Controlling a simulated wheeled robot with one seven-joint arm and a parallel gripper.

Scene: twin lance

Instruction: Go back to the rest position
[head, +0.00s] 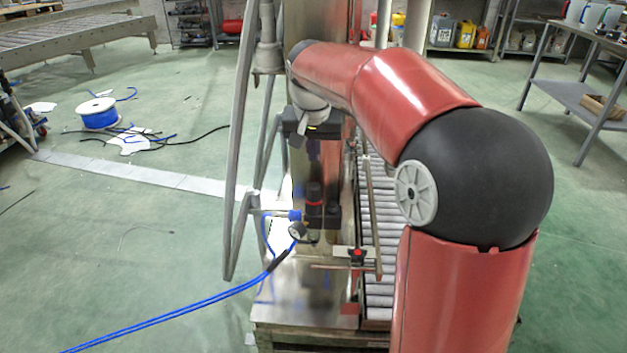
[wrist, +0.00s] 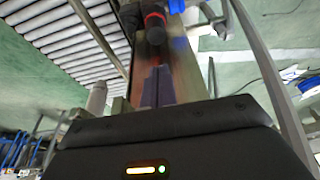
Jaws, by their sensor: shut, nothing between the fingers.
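My gripper (wrist: 158,72) shows in the wrist view as two dark narrow fingers side by side, closed together with nothing between them. In the head view my red arm with its black joint reaches forward from the lower right. The dark gripper body (head: 309,124) is at the arm's far end, in front of a tall steel panel. The fingers blend into the dark reflections on the panel there. A black fitting with a red band (head: 315,195) is below the gripper; it also shows beyond the fingertips in the wrist view (wrist: 155,24).
A steel machine stand (head: 290,285) with a grey tubular frame (head: 239,150) is close to my arm. A roller conveyor (head: 380,215) runs beside it, partly hidden by my arm. Blue hoses (head: 180,318) cross the floor at lower left. Green floor at left is mostly open.

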